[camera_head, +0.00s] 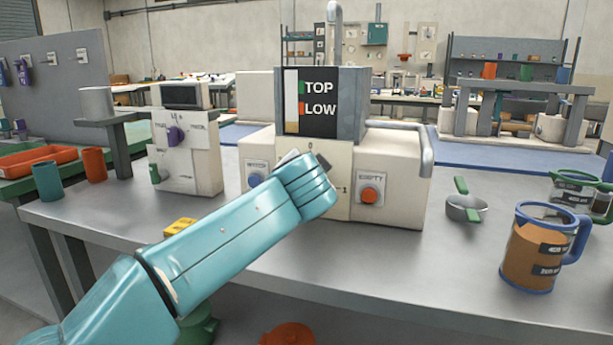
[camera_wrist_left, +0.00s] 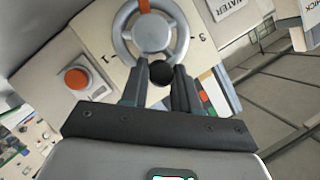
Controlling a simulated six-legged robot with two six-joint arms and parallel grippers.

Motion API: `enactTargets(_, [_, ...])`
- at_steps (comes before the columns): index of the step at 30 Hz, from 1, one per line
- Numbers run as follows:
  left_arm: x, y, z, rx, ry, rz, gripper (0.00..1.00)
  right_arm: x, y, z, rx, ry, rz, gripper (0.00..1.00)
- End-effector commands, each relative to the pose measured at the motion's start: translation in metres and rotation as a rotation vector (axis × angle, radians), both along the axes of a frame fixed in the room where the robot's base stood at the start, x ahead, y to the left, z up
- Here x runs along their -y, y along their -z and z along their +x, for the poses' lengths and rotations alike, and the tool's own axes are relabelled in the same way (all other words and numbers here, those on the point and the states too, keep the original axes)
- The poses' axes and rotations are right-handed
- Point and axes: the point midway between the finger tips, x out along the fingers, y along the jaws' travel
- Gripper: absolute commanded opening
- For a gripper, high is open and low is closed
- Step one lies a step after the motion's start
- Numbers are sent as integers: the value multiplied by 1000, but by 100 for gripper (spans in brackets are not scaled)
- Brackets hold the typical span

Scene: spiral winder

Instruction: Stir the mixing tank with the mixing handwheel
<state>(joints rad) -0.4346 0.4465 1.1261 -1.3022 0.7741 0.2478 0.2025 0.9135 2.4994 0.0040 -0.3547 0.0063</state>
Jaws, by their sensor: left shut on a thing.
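The mixing handwheel (camera_wrist_left: 152,33) is a silver ring with a hub and an orange mark, in the wrist view, on the pale machine front between dial numbers. A black round knob (camera_wrist_left: 161,72) is at its rim. My left gripper (camera_wrist_left: 163,78) is shut on this knob, a finger on each side. In the head view my left gripper (camera_head: 305,160) covers the handwheel on the machine front. The mixing tank (camera_head: 350,90) is the grey box on top of the machine, with a gauge strip marked TOP and LOW. My right gripper is not in view.
The machine has an orange EMPTY button (camera_head: 370,194) and a blue button (camera_head: 254,180). On the table (camera_head: 400,260), a jug (camera_head: 535,250) of brown contents and a small green-handled pan (camera_head: 466,205) stand right. A dispenser with a purple knob (camera_head: 176,136) stands left. The front middle is mostly clear.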

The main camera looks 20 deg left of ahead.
Motion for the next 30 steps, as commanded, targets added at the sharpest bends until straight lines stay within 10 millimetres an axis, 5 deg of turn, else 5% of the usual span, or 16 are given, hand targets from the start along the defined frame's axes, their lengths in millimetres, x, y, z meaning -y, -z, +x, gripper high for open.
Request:
enactTargets(3, [0, 0, 0, -1, 1, 0, 0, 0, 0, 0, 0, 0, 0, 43])
enactTargets(4, [0, 0, 0, -1, 1, 0, 36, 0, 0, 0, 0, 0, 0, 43])
enactTargets(6, [0, 0, 0, 0, 0, -1, 51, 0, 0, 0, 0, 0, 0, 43])
enactTargets(17, [2, -2, -6, 3, 1, -2, 51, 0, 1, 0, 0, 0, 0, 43])
enactTargets(30, [26, -33, -103, 4, 5, -3, 51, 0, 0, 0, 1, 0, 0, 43])
